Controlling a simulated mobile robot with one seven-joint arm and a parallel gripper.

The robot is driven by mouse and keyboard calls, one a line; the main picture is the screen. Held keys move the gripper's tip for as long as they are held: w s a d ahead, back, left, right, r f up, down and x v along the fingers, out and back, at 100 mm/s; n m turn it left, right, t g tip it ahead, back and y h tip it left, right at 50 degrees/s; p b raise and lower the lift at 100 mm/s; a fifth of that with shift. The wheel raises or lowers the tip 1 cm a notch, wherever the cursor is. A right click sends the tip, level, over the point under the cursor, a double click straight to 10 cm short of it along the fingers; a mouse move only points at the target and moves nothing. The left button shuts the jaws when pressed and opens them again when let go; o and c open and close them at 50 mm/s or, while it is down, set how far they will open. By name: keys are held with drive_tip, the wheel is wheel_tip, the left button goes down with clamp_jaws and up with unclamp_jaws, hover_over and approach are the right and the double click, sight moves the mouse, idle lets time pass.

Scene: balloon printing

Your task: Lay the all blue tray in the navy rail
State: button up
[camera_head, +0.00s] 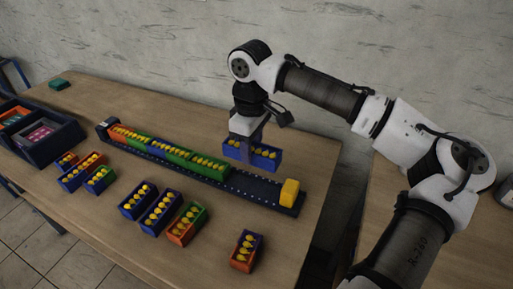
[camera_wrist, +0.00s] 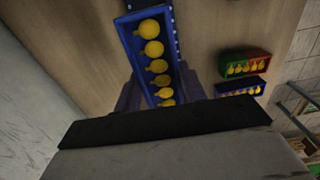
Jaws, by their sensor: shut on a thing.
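The all blue tray (camera_head: 265,157), with a row of yellow balloon shapes in it, is in my gripper (camera_head: 247,145) above the right part of the navy rail. In the wrist view the blue tray (camera_wrist: 136,58) runs between the two fingers of my gripper (camera_wrist: 158,88), which are shut on its sides. The navy rail (camera_head: 250,187) runs across the table. Its left and middle part holds a row of coloured trays, ending in a blue and green one (camera_head: 208,167). The stretch to the right of that tray is bare. The held tray looks apart from the rail.
A yellow block (camera_head: 289,192) sits at the rail's right end. In front of the rail lie several loose trays, among them blue ones (camera_head: 160,213), an orange and green one (camera_head: 187,224) and a red and blue one (camera_head: 243,251). A dark compartment box (camera_head: 62,143) stands at left.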

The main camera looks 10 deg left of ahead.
drive_tip(key=shift+d+f, duration=0.1)
drive_tip(key=shift+d, duration=0.05)
drive_tip(key=b, duration=0.8)
hover_over(254, 187)
wheel_tip(254, 187, down, 8)
drive_tip(key=shift+r, duration=0.1)
drive_tip(key=shift+f+b, duration=0.4)
drive_tip(key=shift+f, duration=0.7)
drive_tip(key=shift+f+p, duration=0.3)
drive_tip(key=shift+f, duration=0.1)
drive_tip(key=o, duration=1.1)
